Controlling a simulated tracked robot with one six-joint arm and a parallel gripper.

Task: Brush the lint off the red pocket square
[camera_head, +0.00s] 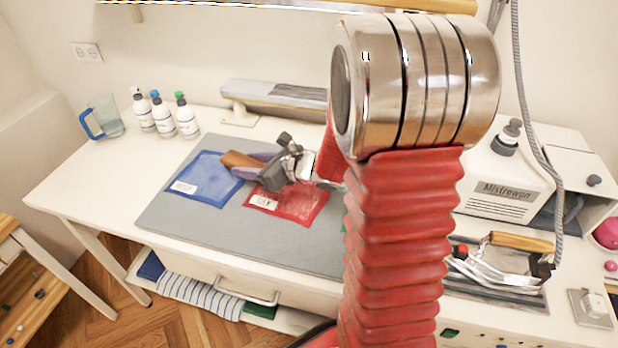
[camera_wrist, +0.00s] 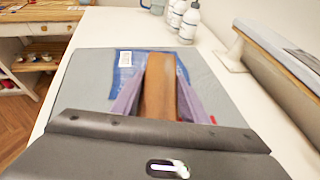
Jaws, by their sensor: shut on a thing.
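The red pocket square (camera_head: 312,207) lies flat on the grey mat (camera_head: 190,228), with a white label and pale speckling on it. My gripper (camera_head: 250,168) is above the mat, over the gap between the red square and the blue pocket square (camera_head: 207,177), covering part of the red one. Its purple fingers are shut on a wooden-backed brush (camera_head: 238,159). In the wrist view the brush (camera_wrist: 160,88) sits between the fingers, its bristles hidden, over the blue square (camera_wrist: 127,75). I cannot tell whether the brush touches cloth.
White bottles (camera_head: 163,117) and a blue-handled jug (camera_head: 103,118) stand at the back left. A sleeve board (camera_head: 275,95) is behind the mat. An iron (camera_head: 500,262) and a steam station (camera_head: 500,185) are at the right. Something green is mostly hidden behind my arm.

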